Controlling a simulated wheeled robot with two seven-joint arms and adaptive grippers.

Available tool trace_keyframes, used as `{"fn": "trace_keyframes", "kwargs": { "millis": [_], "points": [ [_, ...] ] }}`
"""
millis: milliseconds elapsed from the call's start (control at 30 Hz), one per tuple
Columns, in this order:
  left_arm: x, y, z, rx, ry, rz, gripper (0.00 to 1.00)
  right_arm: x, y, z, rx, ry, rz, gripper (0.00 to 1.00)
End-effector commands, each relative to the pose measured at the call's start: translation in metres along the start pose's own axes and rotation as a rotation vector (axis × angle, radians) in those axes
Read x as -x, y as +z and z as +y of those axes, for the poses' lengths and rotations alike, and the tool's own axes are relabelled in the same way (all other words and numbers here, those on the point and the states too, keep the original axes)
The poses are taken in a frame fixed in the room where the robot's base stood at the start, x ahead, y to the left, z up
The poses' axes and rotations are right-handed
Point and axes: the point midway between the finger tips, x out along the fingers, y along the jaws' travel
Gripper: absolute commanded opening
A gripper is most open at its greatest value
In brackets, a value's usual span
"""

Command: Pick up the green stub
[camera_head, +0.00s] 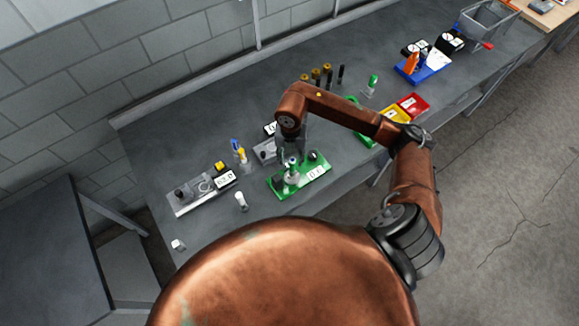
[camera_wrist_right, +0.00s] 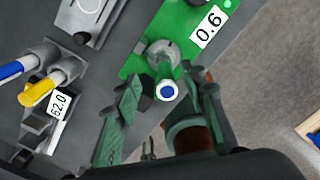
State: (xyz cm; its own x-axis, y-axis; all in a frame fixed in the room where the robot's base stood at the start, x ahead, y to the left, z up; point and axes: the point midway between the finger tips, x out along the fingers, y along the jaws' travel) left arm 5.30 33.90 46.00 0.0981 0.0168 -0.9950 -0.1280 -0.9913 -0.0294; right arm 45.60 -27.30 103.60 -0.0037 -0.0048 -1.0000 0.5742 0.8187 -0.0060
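A green stub (camera_wrist_right: 167,78) with a white rim and blue centre stands in a round grey holder (camera_wrist_right: 160,50) on a green base plate (camera_wrist_right: 137,66) labelled 0.6. In the head view the green base plate (camera_head: 318,180) lies under my right gripper (camera_head: 290,163), which largely hides the stub. In the wrist view my right gripper (camera_wrist_right: 171,90) is open, one finger on each side of the stub. A gap shows between the stub and the left finger; whether the right finger touches cannot be told. My left gripper is not in view.
A grey fixture (camera_head: 197,190) labelled 62.0 lies left of the green plate. Blue (camera_wrist_right: 20,67) and yellow (camera_wrist_right: 42,90) stubs stand nearby. A white-bodied piece (camera_head: 241,201) stands near the front edge. Yellow (camera_head: 394,113) and red (camera_head: 413,104) trays lie to the right.

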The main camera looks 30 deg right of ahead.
Motion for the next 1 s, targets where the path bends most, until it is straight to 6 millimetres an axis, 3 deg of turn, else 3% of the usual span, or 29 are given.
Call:
{"fn": "trace_keyframes", "kwargs": {
  "millis": [100, 333, 533, 833, 1000],
  "points": [
    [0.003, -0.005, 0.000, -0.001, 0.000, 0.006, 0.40, -0.013, -0.002, 0.003, 0.007, 0.001, 0.005, 0.38],
    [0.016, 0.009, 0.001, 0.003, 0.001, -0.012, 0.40, -0.039, -0.003, -0.001, 0.009, 0.000, 0.008, 0.38],
    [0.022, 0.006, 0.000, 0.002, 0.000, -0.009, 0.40, -0.065, -0.002, -0.003, 0.008, 0.002, 0.005, 0.38],
    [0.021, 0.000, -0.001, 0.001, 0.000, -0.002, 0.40, -0.072, -0.001, -0.004, 0.009, 0.003, 0.003, 0.38],
    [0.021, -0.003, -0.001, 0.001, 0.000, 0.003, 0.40, -0.071, -0.001, -0.004, 0.008, 0.003, 0.003, 0.27]
  ]
}}
